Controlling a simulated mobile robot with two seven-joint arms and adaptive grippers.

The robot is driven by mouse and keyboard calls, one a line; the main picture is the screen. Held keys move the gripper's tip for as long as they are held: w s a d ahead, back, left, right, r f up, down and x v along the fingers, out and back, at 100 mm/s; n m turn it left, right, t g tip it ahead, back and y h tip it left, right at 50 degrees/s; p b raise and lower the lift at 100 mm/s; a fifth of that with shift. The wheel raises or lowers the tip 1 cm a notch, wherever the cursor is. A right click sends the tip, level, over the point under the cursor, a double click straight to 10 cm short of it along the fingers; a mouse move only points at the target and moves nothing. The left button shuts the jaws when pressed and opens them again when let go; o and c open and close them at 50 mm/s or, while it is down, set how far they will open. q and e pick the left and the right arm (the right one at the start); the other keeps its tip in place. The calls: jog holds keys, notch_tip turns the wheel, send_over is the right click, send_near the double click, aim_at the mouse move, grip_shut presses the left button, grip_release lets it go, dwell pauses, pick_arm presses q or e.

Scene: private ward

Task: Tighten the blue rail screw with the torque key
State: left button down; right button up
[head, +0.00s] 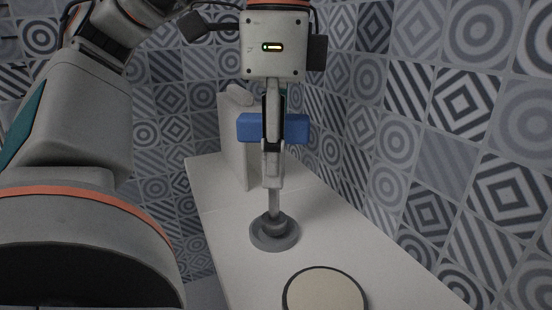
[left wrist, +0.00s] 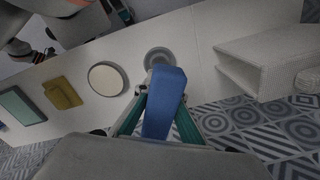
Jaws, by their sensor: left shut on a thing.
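My left gripper (head: 272,165) points straight down and is shut on a blue bar-shaped handle (head: 246,128), which sticks out on both sides of the fingers. In the left wrist view the blue handle (left wrist: 164,105) lies between the fingers. A grey shaft (head: 274,203) runs down below the fingertips to a round grey base (head: 289,240) on the white table; whether the shaft belongs to the handle or the base, I cannot tell. The grey base also shows in the left wrist view (left wrist: 158,54). No separate blue screw can be made out.
A round cream disc with a dark rim (head: 325,292) lies nearby on the white table (head: 222,215). In the left wrist view, a mustard pad (left wrist: 62,93) and a green pad (left wrist: 20,106) lie left of it. A white open-ended box (left wrist: 262,65) stands on the right.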

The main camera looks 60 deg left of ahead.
pick_arm(q)
jog(key=shift+f, duration=0.3)
pick_arm(e)
jog(key=shift+f, duration=0.1)
